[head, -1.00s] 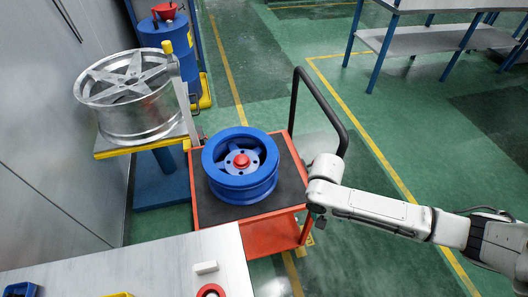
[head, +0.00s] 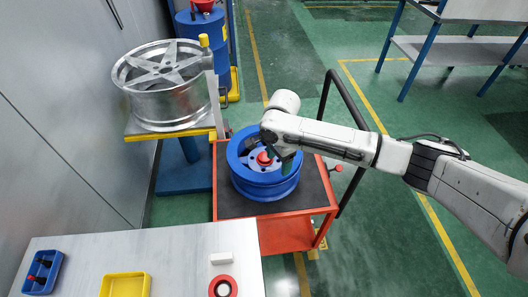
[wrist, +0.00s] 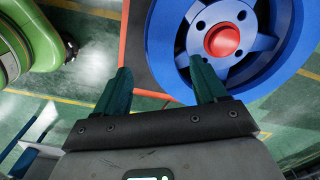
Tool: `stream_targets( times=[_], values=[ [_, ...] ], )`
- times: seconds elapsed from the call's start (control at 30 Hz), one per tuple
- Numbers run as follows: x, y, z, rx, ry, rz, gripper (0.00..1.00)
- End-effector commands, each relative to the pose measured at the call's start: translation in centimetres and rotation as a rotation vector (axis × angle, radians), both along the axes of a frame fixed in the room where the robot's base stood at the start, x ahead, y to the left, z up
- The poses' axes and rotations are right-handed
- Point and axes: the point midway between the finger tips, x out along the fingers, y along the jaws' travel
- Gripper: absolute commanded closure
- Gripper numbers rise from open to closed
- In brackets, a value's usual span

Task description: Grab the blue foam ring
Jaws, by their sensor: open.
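A blue wheel-shaped ring (head: 262,187) with spokes and a red hub cap (head: 265,158) lies flat on the red cart. I cannot make out a separate foam ring on it. The blue wheel also fills the upper right of the wrist view (wrist: 273,75). My gripper (head: 287,166) hangs over the right side of the wheel in the head view, partly hidden by my arm. In the wrist view my gripper (wrist: 162,78) is open and empty. Its right finger overlaps the wheel's near rim in the picture; its left finger lies outside the rim. I cannot tell whether they touch.
The red cart (head: 289,210) has a dark top and a black handle (head: 323,103). A large silver wheel (head: 165,83) stands on a stand at left. The near table (head: 170,252) holds a yellow tray (head: 125,286), a blue tray (head: 41,272), a white block and a red ring (head: 223,286).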

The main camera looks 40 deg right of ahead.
Motion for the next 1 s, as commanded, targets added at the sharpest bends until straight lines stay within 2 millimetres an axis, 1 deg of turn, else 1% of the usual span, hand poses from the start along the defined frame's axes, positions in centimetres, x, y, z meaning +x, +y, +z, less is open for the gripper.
stream_targets(
  times=[0.03, 0.1, 0.27, 0.47, 0.6, 0.7, 0.9, 1.0],
  values=[
    [0.0, 0.0, -0.7, -0.001, 0.001, 0.000, 0.29],
    [0.0, -0.1, -1.3, -0.001, 0.000, 0.001, 0.29],
    [-0.1, -0.3, -2.2, -0.002, 0.001, 0.002, 0.29],
    [-0.3, -1.5, -4.8, -0.004, 0.002, 0.001, 0.29],
    [-0.2, -1.4, -6.4, -0.003, 0.001, 0.002, 0.29],
    [-0.2, -1.4, -6.8, -0.002, -0.001, 0.002, 0.29],
    [-0.2, -1.4, -6.8, -0.002, -0.001, 0.002, 0.29],
    [-0.2, -1.4, -6.8, -0.002, -0.001, 0.002, 0.38]
  ],
)
